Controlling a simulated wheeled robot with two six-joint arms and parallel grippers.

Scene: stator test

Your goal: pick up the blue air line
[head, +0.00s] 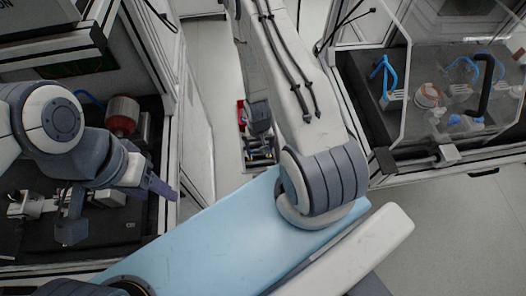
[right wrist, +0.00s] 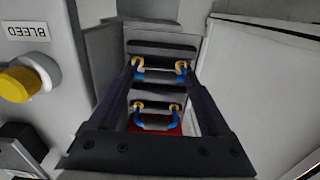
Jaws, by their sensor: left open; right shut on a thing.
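Two short blue lines with brass-coloured ends show in the right wrist view. The upper blue air line (right wrist: 160,75) lies between the fingertips of my right gripper (right wrist: 160,67), which is shut on it. The lower blue line (right wrist: 154,125) sits nearer the palm side of the picture, over a red surface. My left gripper (head: 118,212) is open and empty, low over the dark bed of the left machine.
The right machine has blue tubes (head: 385,76) behind a clear guard (head: 425,45). A grey housing marked BLEED with a yellow knob (right wrist: 18,83) stands left of my right gripper. A pale panel (right wrist: 262,80) stands at its right.

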